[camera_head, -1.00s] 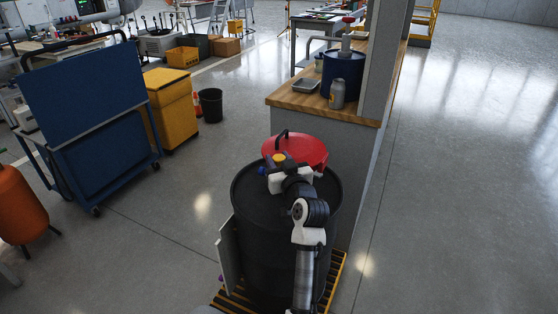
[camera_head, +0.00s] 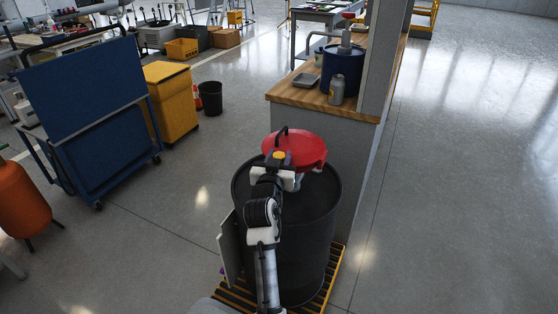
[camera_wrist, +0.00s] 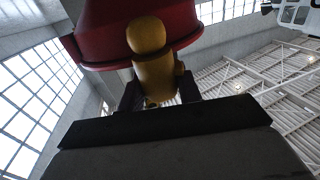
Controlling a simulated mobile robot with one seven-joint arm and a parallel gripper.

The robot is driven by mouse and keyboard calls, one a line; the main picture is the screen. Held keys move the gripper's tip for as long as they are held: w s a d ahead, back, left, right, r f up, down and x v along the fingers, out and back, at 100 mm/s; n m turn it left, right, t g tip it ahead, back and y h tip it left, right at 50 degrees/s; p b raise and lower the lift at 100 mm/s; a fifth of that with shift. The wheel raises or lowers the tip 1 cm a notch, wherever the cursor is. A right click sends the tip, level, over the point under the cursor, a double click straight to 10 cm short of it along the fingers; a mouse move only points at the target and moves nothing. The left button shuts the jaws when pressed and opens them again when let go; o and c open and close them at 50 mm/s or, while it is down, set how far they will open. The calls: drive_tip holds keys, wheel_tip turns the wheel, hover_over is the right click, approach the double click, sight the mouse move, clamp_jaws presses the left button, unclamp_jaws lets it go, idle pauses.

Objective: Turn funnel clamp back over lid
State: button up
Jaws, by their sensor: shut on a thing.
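The red funnel (camera_head: 310,146), with a dark upright handle at its back, sits at the far side of the black drum (camera_head: 315,240). In the wrist view the red underside (camera_wrist: 100,35) is seen from below. A yellow knobbed piece (camera_wrist: 152,60), seemingly the clamp, stands against the red rim; its yellow top (camera_head: 279,155) shows in the head view. My gripper (camera_wrist: 158,98) is shut on this yellow piece at the funnel's near-left edge. My wrist hides part of the drum top. A grey part (camera_head: 297,183) hangs below the red rim.
The drum stands on a yellow-edged slatted pallet (camera_head: 325,285). A wood-topped bench (camera_head: 300,97) with a blue drum (camera_head: 343,72) and a grey can (camera_head: 336,92) is close behind. A blue cart (camera_head: 95,110) stands left. The floor right of the bench is clear.

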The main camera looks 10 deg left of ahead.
drive_tip(key=m+h+b, duration=0.1)
drive_tip(key=h+b, duration=0.1)
drive_tip(key=b, duration=0.1)
drive_tip(key=f+m+h+b, duration=0.1)
drive_tip(key=m+h+b, duration=0.1)
drive_tip(key=b, duration=0.1)
drive_tip(key=shift+a+h, duration=0.15)
drive_tip(key=shift+h, duration=0.25)
drive_tip(key=m+g+h+b, duration=0.1)
drive_tip(key=m+h+b, duration=0.1)
drive_tip(key=h+b, duration=0.2)
drive_tip(key=shift+r+m+g, duration=0.1)
drive_tip(key=shift+m+g, duration=0.3)
drive_tip(key=m+g+h+b, duration=0.1)
drive_tip(key=h, duration=0.1)
drive_tip(key=m+g+h+b, duration=0.2)
drive_tip(key=shift+r, duration=0.2)
drive_tip(key=shift+r+m+g+h+b, duration=0.1)
drive_tip(key=shift+m+g+h+b, duration=0.7)
drive_tip(key=shift+m+g+h, duration=0.75)
drive_tip(key=shift+d, duration=0.2)
drive_tip(key=o, duration=1)
drive_tip(key=shift+c, duration=0.2)
drive_tip(key=shift+a, duration=0.1)
drive_tip(key=v, duration=1.3)
drive_tip(key=shift+s+a+b, duration=0.15)
drive_tip(key=shift+a+b, duration=0.15)
drive_tip(key=shift+b, duration=0.15)
